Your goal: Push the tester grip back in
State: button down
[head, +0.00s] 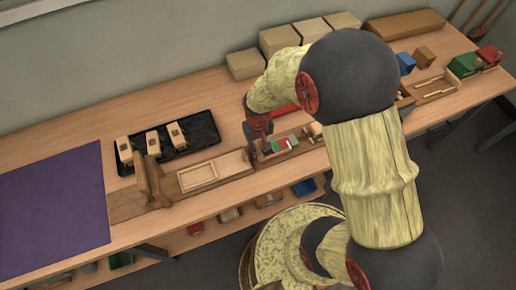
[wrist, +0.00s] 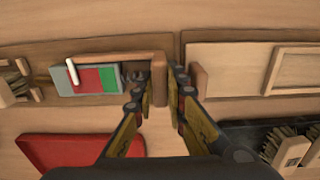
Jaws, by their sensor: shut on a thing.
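The tester is a wooden fixture with a grey, red and green scale (wrist: 100,80) and a white pointer (wrist: 71,71) over the grey part, at the left in the wrist view. The scale also shows in the head view (head: 281,143). My gripper (wrist: 158,88) is shut on an upright wooden block, seemingly the tester grip (wrist: 160,78), to the right of the scale. A second small wooden block (wrist: 202,82) stands just outside the right finger. In the head view, my gripper (head: 260,131) is down at the tester's left end, where the grip is hidden.
A black tray (head: 203,128) with several brush blocks lies to the left. A wooden board with a framed recess (head: 198,176) adjoins the tester. A red tray (wrist: 50,150) lies behind the tester. A purple mat (head: 50,205) covers the bench's left end.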

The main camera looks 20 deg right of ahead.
dwell(0.5)
jog(key=shift+w+d+p, duration=0.1)
jog(key=shift+d+p, duration=0.5)
jog(key=shift+d, duration=2.05)
jog(key=c, duration=1.8)
grip_release()
jog(key=shift+r, duration=0.1)
notch_tip(320, 180, up, 12)
